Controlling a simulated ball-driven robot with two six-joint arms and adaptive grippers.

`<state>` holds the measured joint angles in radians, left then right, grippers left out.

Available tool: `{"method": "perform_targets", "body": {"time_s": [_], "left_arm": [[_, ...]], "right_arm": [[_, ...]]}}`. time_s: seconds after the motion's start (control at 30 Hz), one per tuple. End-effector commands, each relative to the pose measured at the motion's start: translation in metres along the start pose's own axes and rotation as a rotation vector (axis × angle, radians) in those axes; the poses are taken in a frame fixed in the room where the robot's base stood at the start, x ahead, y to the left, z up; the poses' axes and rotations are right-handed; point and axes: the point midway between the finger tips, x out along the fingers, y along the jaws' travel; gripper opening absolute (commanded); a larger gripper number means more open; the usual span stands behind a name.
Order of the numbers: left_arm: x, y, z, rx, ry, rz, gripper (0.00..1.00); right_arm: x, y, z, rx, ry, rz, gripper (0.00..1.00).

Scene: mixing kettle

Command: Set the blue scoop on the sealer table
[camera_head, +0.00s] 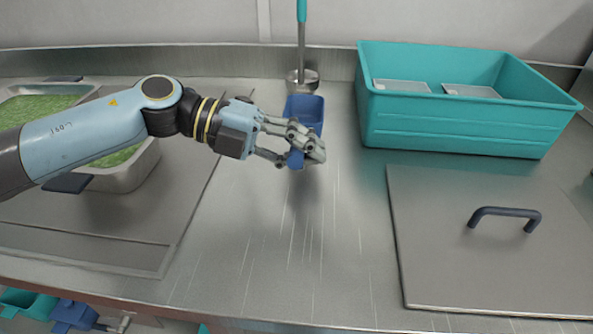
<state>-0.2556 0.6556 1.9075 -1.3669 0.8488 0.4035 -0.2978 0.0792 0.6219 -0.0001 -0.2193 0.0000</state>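The blue scoop (304,108) is at the upper middle of the head view, above the bare steel table top (290,235). Its bowl points to the back and its handle comes toward the front. My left gripper (303,148) reaches in from the left with its fingers closed around the scoop's handle. The fingers hide part of the handle, and a bit of blue shows below them. A soft shadow lies on the steel under the gripper. Whether the scoop touches the table I cannot tell. My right gripper is not in view.
A teal bin (460,130) with pale packs stands at the back right. A steel lid with a dark handle (505,213) lies at the right. A steel pan of green bits (130,175) is at the left, behind my arm. A teal-handled tool (301,45) stands behind the scoop.

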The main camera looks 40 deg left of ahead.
Motion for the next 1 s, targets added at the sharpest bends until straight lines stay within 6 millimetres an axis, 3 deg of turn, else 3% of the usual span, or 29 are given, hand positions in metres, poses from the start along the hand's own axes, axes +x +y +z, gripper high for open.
{"method": "perform_targets", "body": {"time_s": [0.2, 0.5, 0.87, 1.0], "left_arm": [[-0.015, 0.019, 0.016, 0.000, 0.000, 0.000, 0.00], [-0.004, 0.054, 0.020, -0.001, -0.001, -0.004, 0.00], [-0.002, 0.059, 0.020, 0.002, 0.001, -0.002, 0.00], [-0.002, 0.059, 0.020, 0.001, 0.001, -0.002, 0.15]], "right_arm": [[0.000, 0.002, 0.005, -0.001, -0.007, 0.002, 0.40], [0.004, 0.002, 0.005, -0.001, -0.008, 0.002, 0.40], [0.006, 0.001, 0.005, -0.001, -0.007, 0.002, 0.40], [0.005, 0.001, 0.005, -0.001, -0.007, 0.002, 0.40]]}}
